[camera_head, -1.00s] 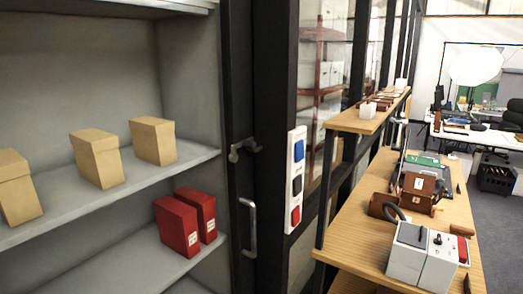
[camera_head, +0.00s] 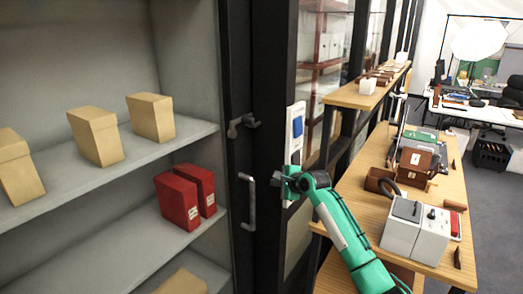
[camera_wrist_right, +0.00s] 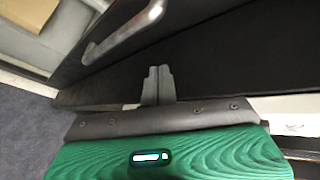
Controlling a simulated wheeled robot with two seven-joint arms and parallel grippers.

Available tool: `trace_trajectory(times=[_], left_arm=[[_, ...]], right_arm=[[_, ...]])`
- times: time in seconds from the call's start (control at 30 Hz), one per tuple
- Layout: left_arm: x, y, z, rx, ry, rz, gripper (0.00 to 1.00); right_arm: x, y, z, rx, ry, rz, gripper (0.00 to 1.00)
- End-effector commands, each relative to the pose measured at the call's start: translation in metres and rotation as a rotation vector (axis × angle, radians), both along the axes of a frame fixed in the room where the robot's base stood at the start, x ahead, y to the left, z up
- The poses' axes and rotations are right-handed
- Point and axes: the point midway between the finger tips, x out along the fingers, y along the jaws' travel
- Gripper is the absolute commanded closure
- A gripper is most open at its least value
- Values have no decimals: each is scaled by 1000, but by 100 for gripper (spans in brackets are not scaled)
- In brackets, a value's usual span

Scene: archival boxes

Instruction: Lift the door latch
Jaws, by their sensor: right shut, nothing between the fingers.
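The door latch (camera_head: 243,122) is a small grey metal lever on the dark door frame beside the shelf. Below it is a vertical metal pull handle (camera_head: 251,200), which also shows in the wrist view (camera_wrist_right: 125,28). My right gripper (camera_head: 281,180) is green and grey, below and to the right of the latch and just right of the handle, apparently touching neither. In the wrist view its fingers (camera_wrist_right: 157,85) are together and empty. The latch is not recognisable there. My left gripper is not in view.
A grey shelf unit (camera_head: 170,145) on the left holds tan boxes (camera_head: 152,117) and red boxes (camera_head: 177,200). A white panel (camera_head: 296,125) with a blue part is partly hidden behind my right arm. A wooden bench (camera_head: 352,200) with equipment (camera_head: 416,228) stands on the right.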

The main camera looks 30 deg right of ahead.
Motion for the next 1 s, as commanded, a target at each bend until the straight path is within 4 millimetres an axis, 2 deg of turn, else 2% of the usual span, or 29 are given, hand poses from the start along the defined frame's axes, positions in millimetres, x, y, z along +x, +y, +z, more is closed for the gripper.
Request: trace_trajectory(times=[0.03, 0.1, 0.2, 0.3, 0.43, 0.77, 0.87, 1.0], left_arm=[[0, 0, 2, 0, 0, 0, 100], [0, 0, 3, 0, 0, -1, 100], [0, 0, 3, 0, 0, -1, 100], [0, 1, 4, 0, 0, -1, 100], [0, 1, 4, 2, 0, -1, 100], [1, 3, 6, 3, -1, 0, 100], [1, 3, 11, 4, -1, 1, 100], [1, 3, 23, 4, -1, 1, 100]], right_arm=[[-2, -2, 60, 70, -60, -15, 100], [-10, 0, 119, 169, -114, -26, 100], [-25, 5, 178, 272, -161, -28, 100], [-36, 8, 211, 332, -186, -27, 100], [-41, 10, 225, 361, -194, -27, 100], [-39, 10, 224, 363, -194, -28, 100], [-31, 12, 224, 363, -193, -27, 100], [-8, 15, 220, 365, -191, -28, 100]])
